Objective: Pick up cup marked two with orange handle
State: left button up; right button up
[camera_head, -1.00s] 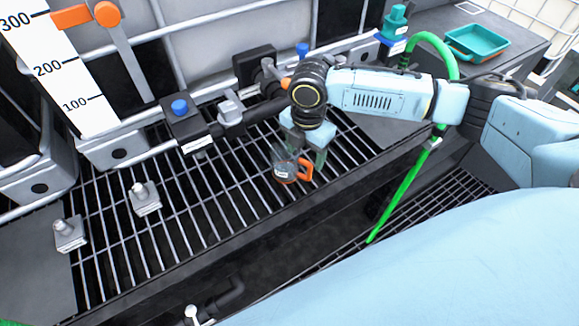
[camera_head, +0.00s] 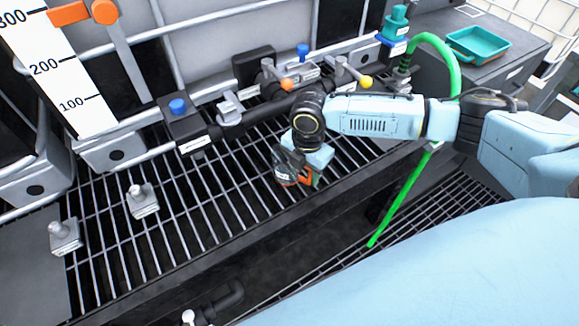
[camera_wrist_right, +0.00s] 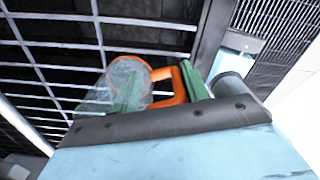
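The clear cup (camera_head: 285,172) with an orange handle (camera_head: 306,175) stands on the slatted grating; any number on it is too small to read. My right gripper (camera_head: 302,171) is down at the cup from above and hides part of it. In the right wrist view, the cup (camera_wrist_right: 122,80) and its orange handle (camera_wrist_right: 174,84) lie at my right gripper (camera_wrist_right: 163,88). One green finger overlaps the cup and the other is just right of the handle. The fingers stand apart, with the handle between them; I cannot tell whether they touch it. My left gripper is out of view.
Behind the cup runs a dark pipe manifold with a blue-knobbed block (camera_head: 184,130) and a yellow-knobbed valve (camera_head: 365,82). Small grey fittings (camera_head: 142,200) stand on the left of the grating. A green hose (camera_head: 402,195) hangs to the right. A teal tray (camera_head: 477,44) lies at back right.

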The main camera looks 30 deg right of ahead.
jog(key=c, duration=0.7)
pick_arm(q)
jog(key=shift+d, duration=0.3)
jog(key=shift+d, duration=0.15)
pick_arm(e)
jog(key=shift+r, duration=0.1)
